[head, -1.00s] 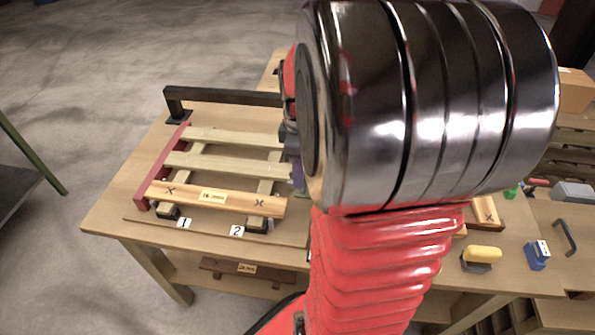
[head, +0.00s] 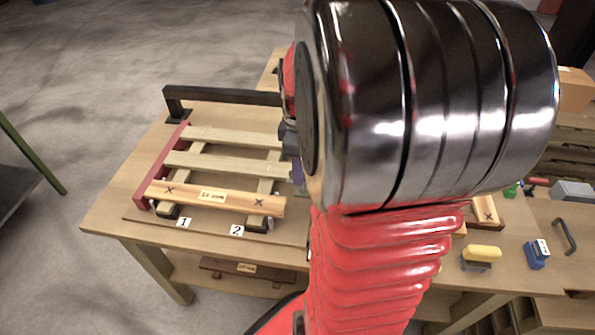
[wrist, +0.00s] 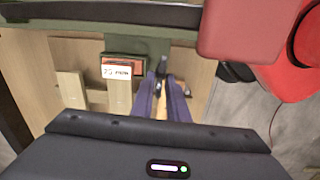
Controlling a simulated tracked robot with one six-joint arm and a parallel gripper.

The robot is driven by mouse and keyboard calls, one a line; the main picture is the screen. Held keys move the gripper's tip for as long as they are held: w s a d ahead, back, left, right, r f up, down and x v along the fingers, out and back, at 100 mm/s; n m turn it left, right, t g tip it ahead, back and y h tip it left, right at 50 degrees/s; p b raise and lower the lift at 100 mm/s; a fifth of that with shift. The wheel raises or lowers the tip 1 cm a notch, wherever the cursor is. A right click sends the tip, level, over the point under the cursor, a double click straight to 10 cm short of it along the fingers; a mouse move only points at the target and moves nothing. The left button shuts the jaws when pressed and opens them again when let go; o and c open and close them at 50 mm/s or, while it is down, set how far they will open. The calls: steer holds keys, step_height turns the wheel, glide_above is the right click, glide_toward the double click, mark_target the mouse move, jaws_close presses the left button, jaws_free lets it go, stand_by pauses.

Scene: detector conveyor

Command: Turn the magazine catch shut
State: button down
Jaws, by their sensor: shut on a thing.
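In the wrist view the two purple fingers of my gripper (wrist: 164,92) reach forward close together, their tips at a green bar. A green housing with a red and white label (wrist: 117,71) sits just left of the fingertips. In the head view my arm covers the catch, and only a bit of purple finger (head: 298,172) shows at its left edge.
A wooden slatted frame (head: 215,197) stands on the workbench (head: 115,215), with a black rail (head: 225,97) behind it. A yellow-topped block (head: 482,253) and a blue block (head: 537,256) lie at the right. In the wrist view a red body (wrist: 243,30) is close at upper right.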

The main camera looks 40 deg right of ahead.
steer(key=shift+s+m, duration=0.1)
steer(key=shift+m, duration=0.2)
steer(key=m, duration=0.3)
steer(key=shift+d+m, duration=0.1)
steer(key=shift+m, duration=0.2)
steer(key=m, duration=0.4)
steer(key=shift+d+f, duration=0.1)
steer(key=shift+d, duration=0.05)
steer(key=m, duration=0.5)
steer(key=shift+d, duration=0.15)
steer(key=m, duration=0.4)
steer(key=shift+s+d, duration=0.1)
steer(key=shift+s, duration=0.05)
steer(key=c, duration=1.9)
jaws_free()
